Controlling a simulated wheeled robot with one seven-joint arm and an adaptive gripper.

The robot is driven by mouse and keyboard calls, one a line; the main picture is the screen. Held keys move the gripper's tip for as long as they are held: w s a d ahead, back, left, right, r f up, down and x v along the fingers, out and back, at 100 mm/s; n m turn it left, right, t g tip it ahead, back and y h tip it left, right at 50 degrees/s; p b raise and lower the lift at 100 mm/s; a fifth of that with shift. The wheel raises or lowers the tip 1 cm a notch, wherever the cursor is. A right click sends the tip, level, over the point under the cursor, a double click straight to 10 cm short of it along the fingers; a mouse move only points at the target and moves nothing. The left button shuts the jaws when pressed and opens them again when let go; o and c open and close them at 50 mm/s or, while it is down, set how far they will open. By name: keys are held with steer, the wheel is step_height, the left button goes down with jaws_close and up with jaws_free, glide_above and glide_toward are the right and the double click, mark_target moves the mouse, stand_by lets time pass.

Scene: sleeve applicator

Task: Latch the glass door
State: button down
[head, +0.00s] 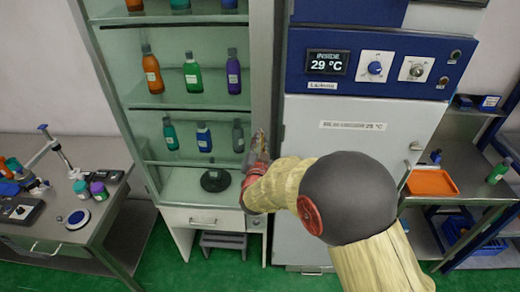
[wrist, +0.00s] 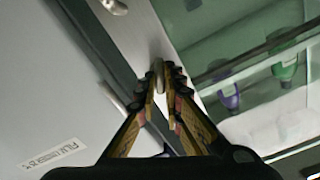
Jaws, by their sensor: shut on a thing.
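The glass door (head: 190,125) is the greenish pane of the tall cabinet at left of centre, with bottles on shelves behind it. It also shows at upper right in the wrist view (wrist: 210,30). My gripper (head: 261,140) is at the right edge of this cabinet, about mid-height. In the wrist view my gripper (wrist: 160,85) has its fingertips closed around a small pale metal latch handle (wrist: 158,72) on the frame beside the glass. The fingers hide part of the latch. I cannot tell whether the latch is engaged.
A grey incubator (head: 345,150) with a blue control panel (head: 420,68) stands close to the right of the cabinet. A side table (head: 85,235) with instruments is at left. A rack with an orange tray (head: 432,182) is at right. A small step stool (head: 222,240) sits under the cabinet.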

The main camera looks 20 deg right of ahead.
steer(key=m+b, duration=0.3)
steer(key=b, duration=0.2)
steer(key=f+m+b, duration=0.1)
steer(key=m+b, duration=0.2)
steer(key=b, duration=0.3)
steer(key=shift+d, duration=0.1)
steer(key=m+b, duration=0.4)
steer(key=b, duration=0.3)
steer(key=shift+m, duration=0.3)
steer(key=m+b, duration=0.2)
steer(key=shift+r+b, duration=0.2)
steer(key=shift+b, duration=0.15)
steer(key=c, duration=1.9)
jaws_free()
steer(key=shift+s+r, duration=0.1)
steer(key=v, duration=1.2)
